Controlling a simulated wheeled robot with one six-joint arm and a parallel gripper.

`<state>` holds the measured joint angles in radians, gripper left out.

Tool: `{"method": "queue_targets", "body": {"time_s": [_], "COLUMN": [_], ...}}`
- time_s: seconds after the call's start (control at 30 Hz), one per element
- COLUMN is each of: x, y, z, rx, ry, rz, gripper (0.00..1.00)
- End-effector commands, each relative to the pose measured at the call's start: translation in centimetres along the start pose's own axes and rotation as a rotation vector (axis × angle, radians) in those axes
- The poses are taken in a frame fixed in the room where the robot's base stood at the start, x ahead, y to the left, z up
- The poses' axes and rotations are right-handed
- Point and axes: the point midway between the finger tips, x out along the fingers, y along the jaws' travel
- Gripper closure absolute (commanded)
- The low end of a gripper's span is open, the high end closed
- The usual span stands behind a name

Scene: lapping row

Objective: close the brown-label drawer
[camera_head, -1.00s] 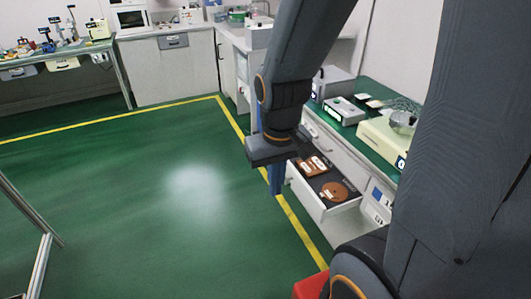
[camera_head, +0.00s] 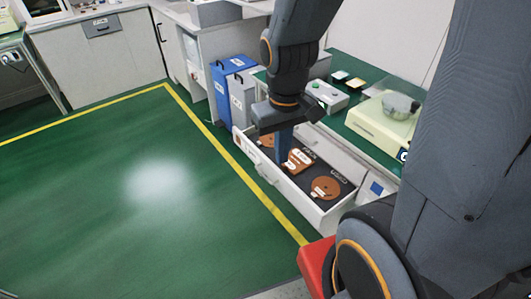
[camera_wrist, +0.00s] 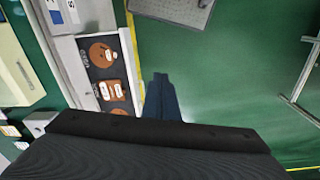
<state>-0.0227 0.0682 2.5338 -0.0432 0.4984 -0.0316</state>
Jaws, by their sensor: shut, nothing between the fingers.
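A white drawer (camera_head: 318,208) stands pulled out from the bench at the right, with a dark lining and brown discs and plates with pale tags inside. In the wrist view the drawer (camera_wrist: 134,75) shows at the left. No label on its front face shows clearly, so I cannot confirm the brown label. My gripper (camera_head: 284,158) points down with its blue fingers together and empty. In the head view the fingers overlap the drawer's middle. In the wrist view my gripper (camera_wrist: 160,85) lies just outside the drawer's front edge, over the floor; contact cannot be seen.
A green-topped bench (camera_head: 352,132) carries a cream machine (camera_head: 382,122) and a grey box (camera_head: 326,95). Blue and grey bins (camera_head: 228,88) stand beyond the drawer. A red block (camera_head: 316,262) is near my base. The green floor (camera_head: 130,200) left of the yellow line is clear.

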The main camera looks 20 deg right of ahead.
Motion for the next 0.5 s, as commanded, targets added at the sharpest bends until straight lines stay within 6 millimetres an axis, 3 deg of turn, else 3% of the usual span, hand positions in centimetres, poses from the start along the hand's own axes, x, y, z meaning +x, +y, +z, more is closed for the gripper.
{"method": "queue_targets", "body": {"time_s": [0.27, 0.5], "x": [9.1, 16.8], "y": [-1.0, -1.9], "z": [-5.7, -12.5], "rx": [-0.525, -1.027], "ry": [-0.148, -0.304], "rz": [0.129, 0.296], "gripper": [1.0, 1.0]}}
